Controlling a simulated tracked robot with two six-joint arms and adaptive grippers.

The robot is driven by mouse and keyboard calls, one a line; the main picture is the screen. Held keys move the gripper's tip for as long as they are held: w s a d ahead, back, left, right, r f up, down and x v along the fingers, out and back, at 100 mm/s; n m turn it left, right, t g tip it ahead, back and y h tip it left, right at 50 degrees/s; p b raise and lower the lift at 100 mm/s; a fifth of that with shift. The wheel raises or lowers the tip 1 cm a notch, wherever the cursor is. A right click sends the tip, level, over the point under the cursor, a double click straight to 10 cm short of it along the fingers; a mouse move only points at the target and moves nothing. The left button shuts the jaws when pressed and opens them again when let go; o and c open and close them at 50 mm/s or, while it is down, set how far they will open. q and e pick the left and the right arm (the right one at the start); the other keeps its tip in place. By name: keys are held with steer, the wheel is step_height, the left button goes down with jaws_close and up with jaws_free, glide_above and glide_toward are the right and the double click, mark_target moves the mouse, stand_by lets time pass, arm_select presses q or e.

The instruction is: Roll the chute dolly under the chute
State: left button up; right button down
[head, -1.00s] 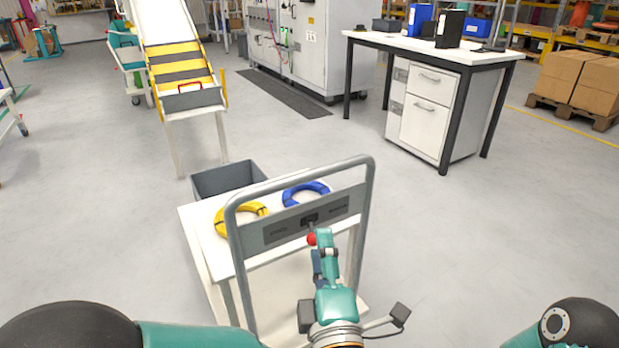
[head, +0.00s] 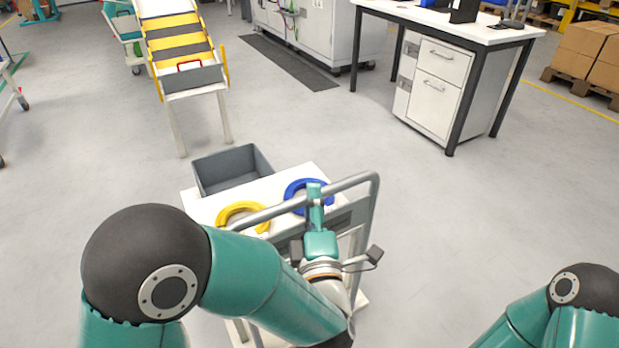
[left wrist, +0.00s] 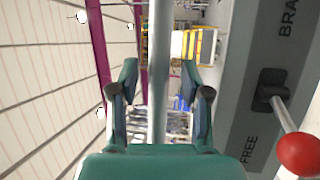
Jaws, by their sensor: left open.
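The chute dolly (head: 290,177) is a white cart with a grey tube handle (head: 352,181) on its near side. My left gripper (head: 315,190) is at the handle's top bar. In the left wrist view the bar (left wrist: 158,70) runs between my open fingers (left wrist: 162,92), with gaps on both sides. The handle's panel (left wrist: 236,70) carries a lever with a red knob (left wrist: 302,155), which lies toward the FREE label. The chute (head: 180,45), striped yellow and dark, stands on white legs at upper left, apart from the dolly. My right gripper is out of view.
A grey bin (head: 232,170), a yellow ring (head: 243,214) and a blue ring (head: 298,190) are on the dolly. A desk (head: 490,32) with drawers stands at upper right. Bare floor lies between dolly and chute.

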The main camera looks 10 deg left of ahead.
arm_select(q)
steer(key=shift+w+a+r, duration=0.1)
steer(key=shift+w+a, duration=0.15)
steer(key=shift+w, duration=0.25)
steer(key=shift+a, duration=0.1)
jaws_close()
steer(key=shift+a, duration=0.2)
